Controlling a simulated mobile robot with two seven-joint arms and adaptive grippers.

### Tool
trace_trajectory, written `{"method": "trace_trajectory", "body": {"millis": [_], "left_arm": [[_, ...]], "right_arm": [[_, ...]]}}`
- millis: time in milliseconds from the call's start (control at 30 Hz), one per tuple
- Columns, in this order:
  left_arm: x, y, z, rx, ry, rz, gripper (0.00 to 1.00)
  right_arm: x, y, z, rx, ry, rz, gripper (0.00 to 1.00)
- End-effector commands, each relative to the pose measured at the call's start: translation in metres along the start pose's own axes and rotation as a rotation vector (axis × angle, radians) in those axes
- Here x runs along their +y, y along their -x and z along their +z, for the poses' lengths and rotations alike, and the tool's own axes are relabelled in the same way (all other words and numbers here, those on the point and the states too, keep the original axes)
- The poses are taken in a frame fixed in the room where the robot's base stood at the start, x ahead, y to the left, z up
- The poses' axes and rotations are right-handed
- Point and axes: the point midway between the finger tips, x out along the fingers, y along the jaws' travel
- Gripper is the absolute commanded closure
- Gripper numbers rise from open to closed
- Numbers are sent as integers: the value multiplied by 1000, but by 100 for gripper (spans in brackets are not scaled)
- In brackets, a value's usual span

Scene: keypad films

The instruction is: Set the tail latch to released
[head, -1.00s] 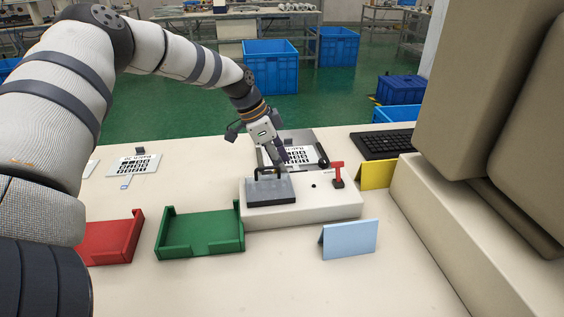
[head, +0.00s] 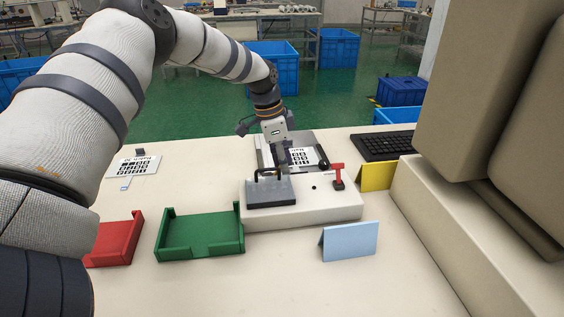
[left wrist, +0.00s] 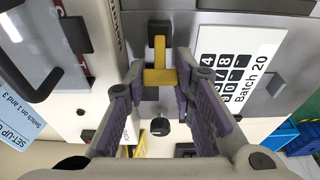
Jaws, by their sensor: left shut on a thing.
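My left gripper (head: 284,165) reaches down over the back of the cream fixture (head: 325,208). In the left wrist view the gripper (left wrist: 160,85) is shut on a yellow T-shaped handle (left wrist: 158,66), with a finger at each end of its crossbar. The handle sits on a grey plate (left wrist: 215,20), beside a white keypad film (left wrist: 232,65) marked Batch 20. I cannot read a label naming it as the tail latch. In the head view the fingers hide this handle, and the film (head: 300,157) shows behind them. My right gripper is not in view.
A grey lid with a black handle (head: 270,192) and an upright red lever (head: 337,172) are on the fixture. Green (head: 203,247) and red (head: 112,240) trays stand left. Yellow (head: 376,177) and blue (head: 349,241) cards and a keyboard (head: 383,144) are right.

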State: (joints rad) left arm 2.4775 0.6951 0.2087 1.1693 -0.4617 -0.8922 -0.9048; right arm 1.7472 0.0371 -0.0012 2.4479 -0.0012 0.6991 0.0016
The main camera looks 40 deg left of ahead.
Motion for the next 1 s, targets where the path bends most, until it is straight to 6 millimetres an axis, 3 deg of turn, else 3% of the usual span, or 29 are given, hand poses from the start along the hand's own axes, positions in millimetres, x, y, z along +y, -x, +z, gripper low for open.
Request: {"method": "trace_trajectory", "body": {"millis": [100, 133, 167, 433, 533, 800, 1000], "left_arm": [[0, 0, 1, -2, 1, 1, 100], [0, 0, 1, -2, 1, 1, 72], [0, 0, 1, -2, 1, 1, 67], [0, 0, 1, 0, 0, 1, 67], [0, 9, 0, 2, 0, -1, 67], [-1, 79, 0, 3, 0, -3, 67], [-1, 113, 1, -1, 0, -1, 67]], "right_arm": [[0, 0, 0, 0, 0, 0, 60], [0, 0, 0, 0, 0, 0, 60], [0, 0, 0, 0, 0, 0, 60], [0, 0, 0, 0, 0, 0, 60], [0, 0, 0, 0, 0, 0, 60], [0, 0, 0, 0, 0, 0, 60], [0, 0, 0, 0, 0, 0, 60]]}}
